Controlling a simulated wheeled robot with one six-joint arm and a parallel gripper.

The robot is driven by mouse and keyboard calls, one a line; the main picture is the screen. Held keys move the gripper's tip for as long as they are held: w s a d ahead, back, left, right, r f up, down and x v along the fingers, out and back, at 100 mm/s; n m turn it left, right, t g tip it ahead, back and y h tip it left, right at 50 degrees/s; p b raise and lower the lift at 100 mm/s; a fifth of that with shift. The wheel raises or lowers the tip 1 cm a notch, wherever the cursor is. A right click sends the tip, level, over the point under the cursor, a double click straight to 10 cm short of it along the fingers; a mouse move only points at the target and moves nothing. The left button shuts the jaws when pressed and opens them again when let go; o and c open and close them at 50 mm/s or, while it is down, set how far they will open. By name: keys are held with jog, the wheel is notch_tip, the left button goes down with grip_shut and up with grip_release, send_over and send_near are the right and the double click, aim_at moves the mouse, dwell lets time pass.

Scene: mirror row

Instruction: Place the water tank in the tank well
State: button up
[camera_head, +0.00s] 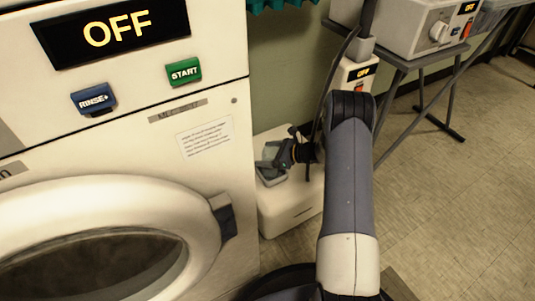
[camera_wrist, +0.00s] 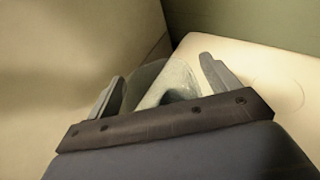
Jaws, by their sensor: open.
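My gripper (camera_head: 273,164) is low beside the washing machine, over the left part of a white floor unit (camera_head: 292,212). In the wrist view my gripper (camera_wrist: 162,68) has its two grey fingers wide apart. A pale grey-green, smooth piece (camera_wrist: 172,82), which looks like the water tank, shows between the fingers. It appears to sit at the top of the white unit, whose bare top (camera_wrist: 265,72) lies to the right. I cannot tell whether the fingers touch it. The tank well's opening is not clearly visible; my gripper and wrist cover that area.
The washing machine (camera_head: 120,150) stands close on the left, and its side fills the left of the wrist view. A table with grey legs (camera_head: 405,80) stands at right. Tiled floor (camera_head: 460,200) is free at right.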

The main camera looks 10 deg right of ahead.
jog(key=shift+s+d+r+p, duration=0.15)
jog(key=shift+d+r+p, duration=0.15)
jog(key=shift+r+p, duration=0.1)
jog(key=p+v, duration=0.3)
jog(key=v, duration=0.8)
jog(key=shift+s, duration=0.15)
jog(key=shift+d+f, duration=0.1)
dwell(1.2)
